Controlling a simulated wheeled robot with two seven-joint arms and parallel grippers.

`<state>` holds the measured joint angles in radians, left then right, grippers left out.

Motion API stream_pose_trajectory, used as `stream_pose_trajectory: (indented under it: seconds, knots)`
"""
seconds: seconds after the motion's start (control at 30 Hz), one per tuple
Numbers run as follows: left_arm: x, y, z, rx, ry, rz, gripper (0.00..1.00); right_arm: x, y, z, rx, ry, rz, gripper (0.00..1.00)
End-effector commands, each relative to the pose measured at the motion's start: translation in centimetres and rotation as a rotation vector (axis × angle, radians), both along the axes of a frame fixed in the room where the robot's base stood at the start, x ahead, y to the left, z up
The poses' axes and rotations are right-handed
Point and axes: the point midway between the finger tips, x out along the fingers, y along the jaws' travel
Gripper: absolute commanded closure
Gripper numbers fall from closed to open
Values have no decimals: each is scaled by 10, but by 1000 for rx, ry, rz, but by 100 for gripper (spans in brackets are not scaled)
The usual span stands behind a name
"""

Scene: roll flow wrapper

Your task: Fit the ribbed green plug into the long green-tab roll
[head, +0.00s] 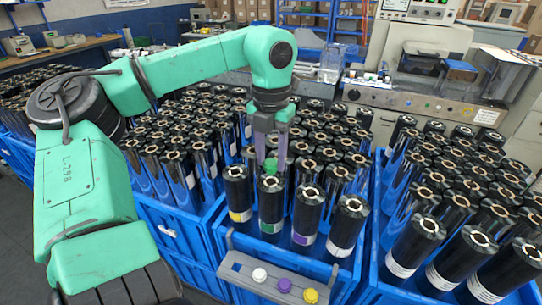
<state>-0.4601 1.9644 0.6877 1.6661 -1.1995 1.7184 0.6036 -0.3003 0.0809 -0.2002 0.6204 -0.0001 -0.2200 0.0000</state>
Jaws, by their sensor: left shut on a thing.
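My left gripper (271,164) points down and is shut on the ribbed green plug (271,166). The plug shows between the two fingers, right above the top of the green-tab roll (271,207). The roll is black, stands upright and has a green band. I cannot tell whether the plug's lower end touches the roll's core or hangs just over it. The ribs are too small to make out. My right gripper is not in view.
Beside it stand a yellow-tab roll (238,193), a purple-tab roll (306,214) and a white-tab roll (346,227). A grey rack (240,270) in front holds white (260,274), purple (284,285) and yellow (311,296) plugs. Blue crates (192,240) packed with black rolls surround them.

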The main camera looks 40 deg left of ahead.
Motion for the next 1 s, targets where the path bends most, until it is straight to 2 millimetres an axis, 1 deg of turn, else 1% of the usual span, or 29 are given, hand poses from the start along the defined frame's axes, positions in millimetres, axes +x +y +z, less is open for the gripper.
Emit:
stream_pose_trajectory:
  seconds: [0.5, 0.53, 0.83, 1.0]
  knots:
    - [0, 0, 0, 1, 0, 0, 100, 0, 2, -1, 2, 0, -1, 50]
    - [0, 0, 0, 1, 0, 0, 43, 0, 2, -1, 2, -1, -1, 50]
    - [0, 0, 1, 0, 0, 0, 42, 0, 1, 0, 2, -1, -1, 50]
    - [0, 0, 18, 0, 0, 0, 42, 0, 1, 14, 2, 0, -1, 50]
